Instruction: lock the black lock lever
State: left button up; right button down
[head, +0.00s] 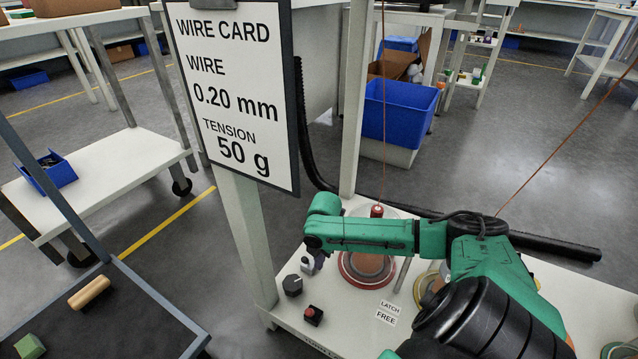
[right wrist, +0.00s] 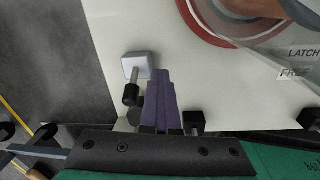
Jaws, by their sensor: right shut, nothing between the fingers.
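A lever with a black cylindrical tip (right wrist: 131,95) and a short metal stem comes out of a grey block (right wrist: 137,66) on the white bench top, in the right wrist view. My right gripper (right wrist: 159,80) has purple fingers, shut and empty. In that picture they are just right of the lever's tip; I cannot tell whether they touch it. In the head view the right gripper (head: 316,262) points down over the bench's left part. My left gripper is not in view.
A black knob (head: 292,285) and a red button (head: 313,316) stand near the bench's left edge. A red-rimmed spool (head: 352,279) and a card reading LATCH and FREE (head: 388,311) are to the right. A wire card (head: 230,90) hangs on the post at left.

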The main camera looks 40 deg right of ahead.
dwell(0.8)
jog(key=c, duration=0.8)
grip_release()
jog(key=shift+o, duration=0.2)
